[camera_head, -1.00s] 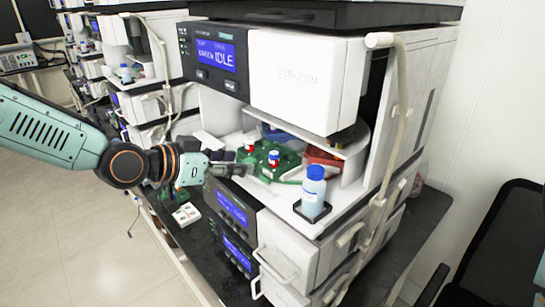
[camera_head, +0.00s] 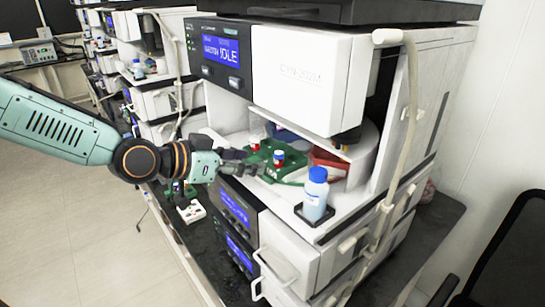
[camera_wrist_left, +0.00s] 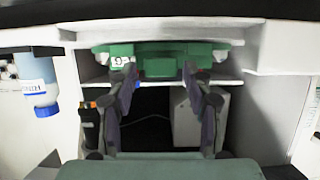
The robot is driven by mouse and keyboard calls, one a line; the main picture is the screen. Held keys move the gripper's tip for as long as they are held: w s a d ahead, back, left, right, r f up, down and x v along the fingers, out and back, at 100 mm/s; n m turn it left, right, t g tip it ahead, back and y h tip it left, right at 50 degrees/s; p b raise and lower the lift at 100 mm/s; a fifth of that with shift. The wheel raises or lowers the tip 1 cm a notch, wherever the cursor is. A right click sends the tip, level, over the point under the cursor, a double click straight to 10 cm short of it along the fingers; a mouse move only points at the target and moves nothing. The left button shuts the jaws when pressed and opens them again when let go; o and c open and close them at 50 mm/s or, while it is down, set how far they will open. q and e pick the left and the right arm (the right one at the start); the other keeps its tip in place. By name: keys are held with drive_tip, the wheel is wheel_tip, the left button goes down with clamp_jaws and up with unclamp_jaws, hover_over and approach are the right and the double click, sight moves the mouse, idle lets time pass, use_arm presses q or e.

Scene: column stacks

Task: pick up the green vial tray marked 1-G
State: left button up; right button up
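The green vial tray (camera_head: 291,172) sits on the white shelf of the instrument in the head view, with red-and-white capped vials on it. In the wrist view, which looks upside down, the green tray (camera_wrist_left: 165,50) spans the top, with a white label whose characters I cannot read surely. My left gripper (camera_head: 258,168) is at the tray's left front side. In the wrist view its two fingers (camera_wrist_left: 160,75) are spread apart, with the tray's green front part between or just beyond their tips; contact is unclear. My right gripper is in neither view.
A blue-capped bottle (camera_head: 315,196) stands on the shelf right of the tray. A red tray (camera_head: 329,166) and a blue one (camera_head: 285,137) lie behind. The white instrument housing (camera_head: 305,80) overhangs the shelf. A white item (camera_head: 192,211) lies on the black bench below.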

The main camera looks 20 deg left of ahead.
use_arm(q)
drive_tip(key=shift+s, duration=0.1)
drive_tip(key=shift+c, duration=0.8)
drive_tip(key=shift+w+f, duration=0.1)
drive_tip(key=shift+w, duration=0.2)
drive_tip(key=c, duration=0.4)
drive_tip(key=shift+s, duration=0.15)
clamp_jaws()
drive_tip(key=shift+r, duration=0.45)
wheel_tip(320, 180, up, 9)
drive_tip(key=p, duration=0.1)
drive_tip(key=shift+p, duration=0.4)
